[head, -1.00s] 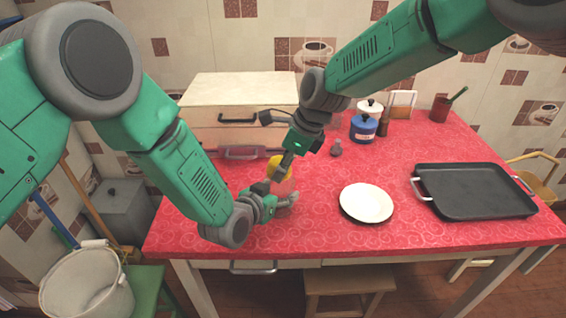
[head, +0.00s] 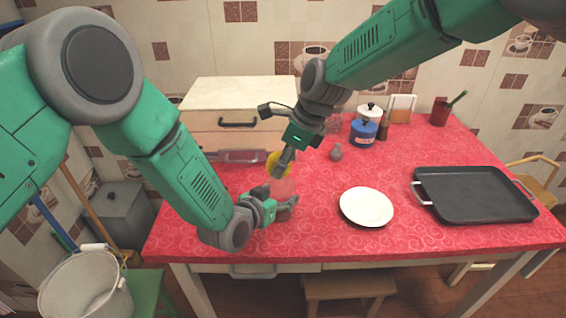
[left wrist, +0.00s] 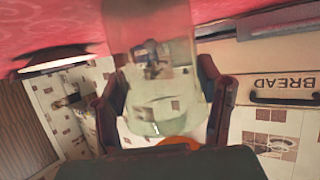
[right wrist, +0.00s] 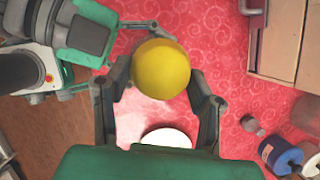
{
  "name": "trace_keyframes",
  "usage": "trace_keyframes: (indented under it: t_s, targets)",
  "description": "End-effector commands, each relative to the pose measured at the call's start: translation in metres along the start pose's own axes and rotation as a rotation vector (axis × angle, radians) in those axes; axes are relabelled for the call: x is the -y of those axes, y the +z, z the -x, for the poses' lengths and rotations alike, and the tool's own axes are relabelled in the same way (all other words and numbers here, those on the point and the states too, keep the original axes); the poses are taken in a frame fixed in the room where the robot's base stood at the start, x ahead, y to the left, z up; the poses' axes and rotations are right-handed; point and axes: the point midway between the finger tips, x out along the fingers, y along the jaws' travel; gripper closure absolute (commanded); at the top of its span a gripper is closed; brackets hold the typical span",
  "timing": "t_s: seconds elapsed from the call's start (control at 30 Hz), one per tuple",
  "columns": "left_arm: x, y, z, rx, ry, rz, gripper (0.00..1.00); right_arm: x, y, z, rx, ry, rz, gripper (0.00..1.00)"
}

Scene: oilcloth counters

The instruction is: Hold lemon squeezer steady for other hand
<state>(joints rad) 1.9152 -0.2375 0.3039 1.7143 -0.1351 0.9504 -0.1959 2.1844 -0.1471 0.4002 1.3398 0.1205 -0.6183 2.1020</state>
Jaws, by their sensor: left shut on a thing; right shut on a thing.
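The lemon squeezer (head: 284,187) looks clear and pinkish and stands low over the red counter in the head view. My left gripper (head: 268,203) is shut on it from the left. In the left wrist view the see-through squeezer (left wrist: 158,75) fills the space between the fingers (left wrist: 165,105). A yellow lemon (head: 274,163) is above the squeezer, apart from it, with my right gripper (head: 284,168) beside it. In the right wrist view the lemon (right wrist: 161,69) sits between the shut fingers (right wrist: 161,85). The squeezer is hidden behind the lemon there.
A white plate (head: 366,207) lies right of the squeezer. A black tray (head: 475,193) is farther right. The bread box (head: 240,100) stands behind. A small grey item (head: 336,153) and a blue pot (head: 363,130) are at the back. The front strip of red counter is clear.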

Motion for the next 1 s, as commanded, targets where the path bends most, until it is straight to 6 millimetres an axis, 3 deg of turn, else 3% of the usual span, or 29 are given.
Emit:
trace_keyframes:
  t_s: [1.0]
  targets:
    - [0.000, -0.001, 0.000, -0.001, 0.000, 0.000, 0.78, 0.000, -0.007, -0.017, 0.000, 0.000, -0.002, 0.75]
